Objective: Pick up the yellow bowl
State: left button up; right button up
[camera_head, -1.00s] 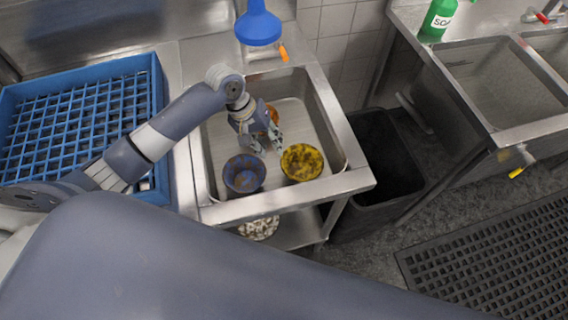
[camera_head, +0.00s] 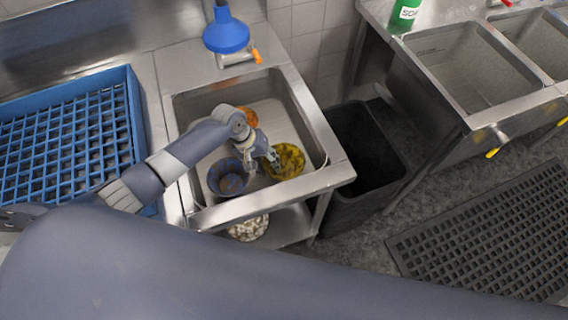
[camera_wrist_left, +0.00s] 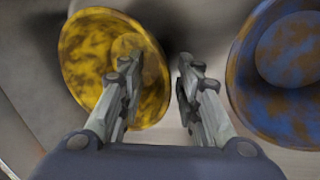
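The yellow bowl (camera_head: 291,163), stained with dark patches, stands in the sink at its right front. In the left wrist view the yellow bowl (camera_wrist_left: 84,62) is at the upper left, and one finger overlaps its near rim. My left gripper (camera_head: 262,163) is over the sink between the yellow bowl and a blue bowl (camera_head: 228,178). In the left wrist view my left gripper (camera_wrist_left: 158,75) is open, with a gap between its fingers and nothing clearly held. Whether a finger touches the yellow bowl cannot be told. My right gripper is not in view.
The blue bowl (camera_wrist_left: 285,70) lies close on the other side. An orange bowl (camera_head: 247,116) is behind the arm. The metal sink rim (camera_head: 318,180) surrounds them. A blue rack (camera_head: 70,135) is left; a black bin (camera_head: 365,160) is right.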

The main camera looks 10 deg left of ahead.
pick_arm(q)
grip_shut()
